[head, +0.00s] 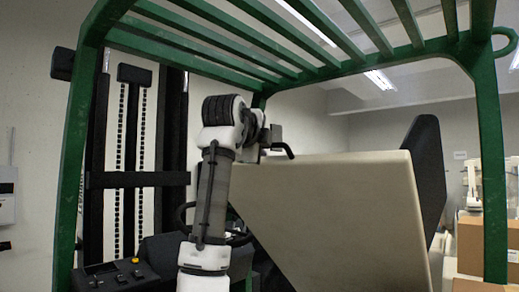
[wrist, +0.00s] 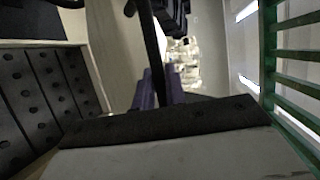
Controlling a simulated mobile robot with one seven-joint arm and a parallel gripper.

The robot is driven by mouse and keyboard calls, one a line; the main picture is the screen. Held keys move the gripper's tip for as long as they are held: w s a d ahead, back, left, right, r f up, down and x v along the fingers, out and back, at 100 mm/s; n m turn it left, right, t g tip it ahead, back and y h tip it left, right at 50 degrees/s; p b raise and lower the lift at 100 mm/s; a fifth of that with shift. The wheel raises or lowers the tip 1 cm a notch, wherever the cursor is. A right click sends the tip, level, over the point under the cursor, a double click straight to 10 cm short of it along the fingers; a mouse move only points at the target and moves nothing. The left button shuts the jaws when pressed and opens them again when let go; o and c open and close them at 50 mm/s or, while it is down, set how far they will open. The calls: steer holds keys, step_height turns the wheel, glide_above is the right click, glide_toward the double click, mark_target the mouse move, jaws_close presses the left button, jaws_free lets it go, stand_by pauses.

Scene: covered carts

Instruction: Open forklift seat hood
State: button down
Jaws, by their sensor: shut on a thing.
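The forklift's seat hood (head: 335,195) is a large beige panel, raised and tilted up. The black seat (head: 428,165) stands tilted behind its right end. My gripper (head: 286,150) is at the hood's upper left edge and is shut there. The fingertips are small and partly hidden, so the exact grip point is unclear. In the wrist view, a pale panel with a dark band (wrist: 170,122) along its edge fills the lower part.
The green overhead guard (head: 492,160) frames the space above and on both sides. A dark control console (head: 115,277) and a steering wheel, partly behind my arm, are at the lower left. The black mast stands at left. Cardboard boxes (head: 485,245) are at the right.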

steer(key=shift+f, duration=0.1)
steer(key=c, duration=1.5)
jaws_free()
steer(key=shift+o, duration=0.2)
steer(key=b+v, duration=0.4)
steer(key=v, duration=1)
steer(key=shift+b, duration=0.3)
